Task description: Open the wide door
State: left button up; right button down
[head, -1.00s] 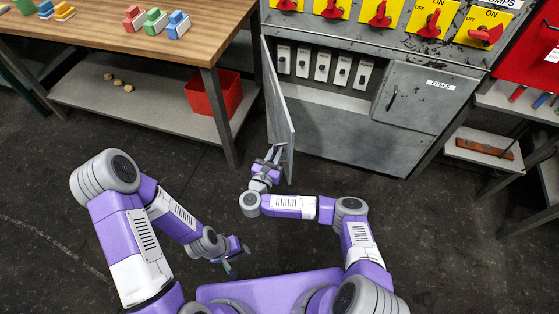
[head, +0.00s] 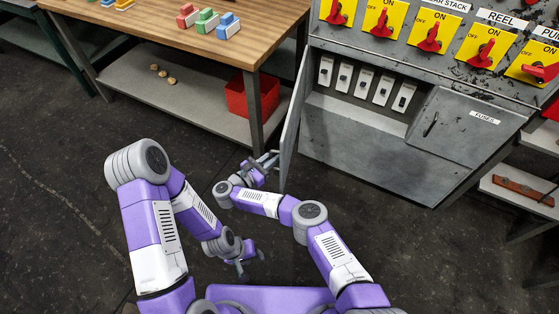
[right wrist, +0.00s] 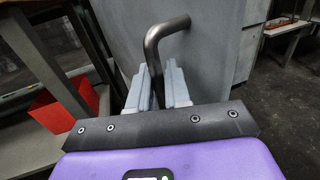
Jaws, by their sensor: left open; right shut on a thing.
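The wide door (head: 294,120) is a grey metal panel hinged at the left of the grey cabinet (head: 365,143). In the head view it stands open, swung out toward me and seen nearly edge-on. My right gripper (head: 270,160) is at the door's outer side near its free edge. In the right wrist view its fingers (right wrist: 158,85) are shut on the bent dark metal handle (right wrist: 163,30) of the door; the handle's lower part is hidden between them. My left gripper (head: 245,265) is open and empty, low over the floor, apart from the door.
Several white fuse switches (head: 364,82) show inside the cabinet. A smaller door labelled FUSES (head: 465,125) is closed at the right. A wooden workbench (head: 160,30) with a red bin (head: 240,97) on its shelf stands left of the door. Floor between them is free.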

jog(key=shift+a, duration=0.15)
dwell(0.3)
jog(key=c, duration=1.3)
grip_release()
jog(key=shift+p+v, duration=2.35)
jog(key=shift+v, duration=1.45)
